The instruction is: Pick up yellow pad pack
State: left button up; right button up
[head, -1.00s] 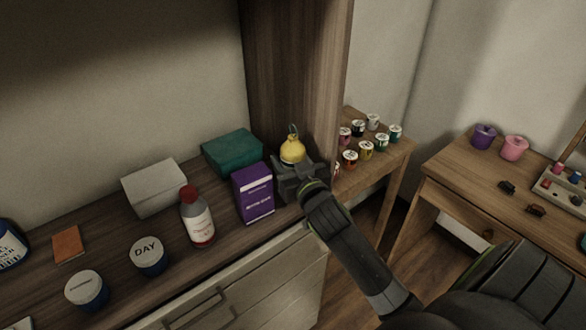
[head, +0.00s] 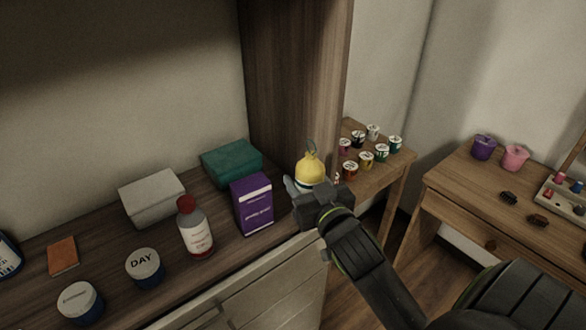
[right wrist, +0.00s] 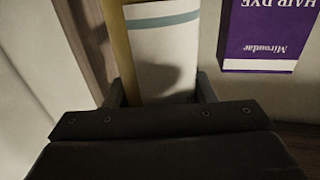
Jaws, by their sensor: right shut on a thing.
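The yellow pad pack (head: 311,168) is a small yellow pouch gathered at the top, in the middle of the head view. My right gripper (head: 315,192) is shut on its lower part and holds it upright by the front edge of the wooden counter. The right wrist view shows the pack's white label with a teal band (right wrist: 162,50) and a yellow edge between the two fingers. The pack's lower end is hidden by the gripper. My left gripper is not in view.
A purple hair dye box (head: 252,204) stands just left of the gripper, with a teal box (head: 231,162) behind it. A red-capped bottle (head: 195,228) and a white box (head: 152,197) are further left. A tall wooden panel (head: 290,80) rises behind. Small cups stand on a side table (head: 372,182).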

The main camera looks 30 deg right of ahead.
jog(key=s+a+p, duration=0.1)
jog(key=s+p, duration=0.3)
jog(key=s, duration=0.5)
jog(key=shift+s+a, duration=0.3)
jog(key=shift+a, duration=0.05)
dwell(0.4)
